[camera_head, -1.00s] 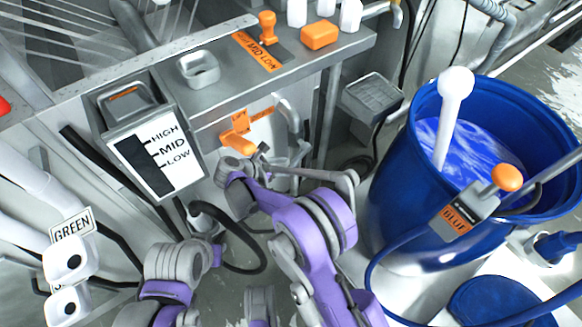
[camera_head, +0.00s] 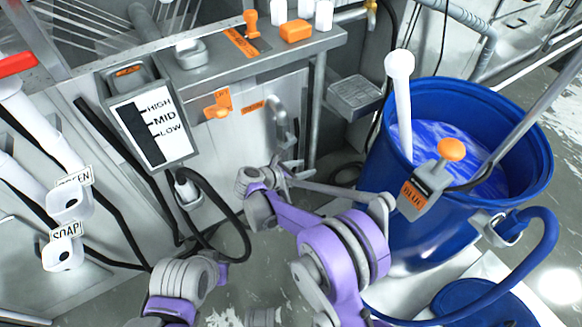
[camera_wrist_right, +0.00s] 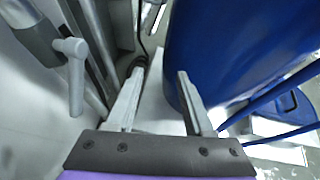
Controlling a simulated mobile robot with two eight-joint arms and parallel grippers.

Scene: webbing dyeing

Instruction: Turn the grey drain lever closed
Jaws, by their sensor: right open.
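The grey lever (camera_head: 281,120) hangs against the front panel of the steel cabinet, right of a small orange label. In the right wrist view a light grey lever (camera_wrist_right: 74,75) points downward from a round grey fitting at the left. My right gripper (camera_head: 283,170) is below the lever in the head view, apart from it. In the right wrist view its two fingers (camera_wrist_right: 157,103) are spread with nothing between them, and the lever is outside them to the left. My left gripper is not in view.
An orange lever (camera_head: 217,104) sits on the same panel, to the left. A blue barrel (camera_head: 425,225) of blue liquid stands close on the right. A black hose (camera_head: 240,218) loops near the floor. A grey box (camera_head: 355,96) juts out behind.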

